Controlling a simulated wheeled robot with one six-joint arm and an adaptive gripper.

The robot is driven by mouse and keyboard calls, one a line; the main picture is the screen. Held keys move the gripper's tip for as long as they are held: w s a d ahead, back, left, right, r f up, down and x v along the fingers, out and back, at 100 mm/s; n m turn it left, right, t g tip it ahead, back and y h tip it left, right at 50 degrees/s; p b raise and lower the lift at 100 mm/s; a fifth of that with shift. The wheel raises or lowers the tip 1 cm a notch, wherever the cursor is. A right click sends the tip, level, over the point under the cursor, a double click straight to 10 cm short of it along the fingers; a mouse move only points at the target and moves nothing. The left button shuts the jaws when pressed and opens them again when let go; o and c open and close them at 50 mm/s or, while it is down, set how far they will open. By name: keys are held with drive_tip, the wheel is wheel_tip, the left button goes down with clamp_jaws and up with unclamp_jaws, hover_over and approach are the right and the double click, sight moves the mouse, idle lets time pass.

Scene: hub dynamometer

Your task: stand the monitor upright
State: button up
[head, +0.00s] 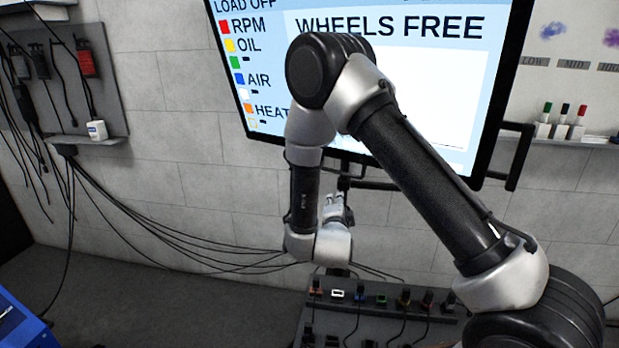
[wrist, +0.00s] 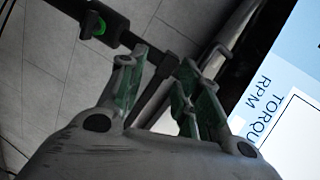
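The large black-framed monitor (head: 465,60) hangs in front of the wall in the head view, its screen lit. Its sides converge downward and its lower edge slopes down to the right; my arm hides part of it. A corner of the monitor (wrist: 290,70) shows at the right of the wrist view. My gripper (head: 334,203) is just below the monitor's lower edge, by a dark bar and post (head: 345,183). In the wrist view my gripper (wrist: 165,60) has its fingers apart. A dark bar (wrist: 158,95) shows between them; I cannot tell whether they touch it.
A dark handle (head: 517,160) juts from the monitor's right side. A console (head: 385,318) with several coloured connectors stands below. Cables (head: 180,235) run across the left. A shelf with markers (head: 562,125) is at right.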

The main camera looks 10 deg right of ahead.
sight(342, 174)
wheel_tip(342, 174, up, 5)
drive_tip(key=m+t+h, duration=0.1)
drive_tip(key=m+t, duration=0.1)
drive_tip(key=m, duration=0.1)
drive_tip(key=x, duration=0.8)
drive_tip(key=shift+s+d+r, duration=0.2)
drive_tip(key=shift+d+r, duration=0.05)
drive_tip(key=shift+d, duration=0.15)
clamp_jaws()
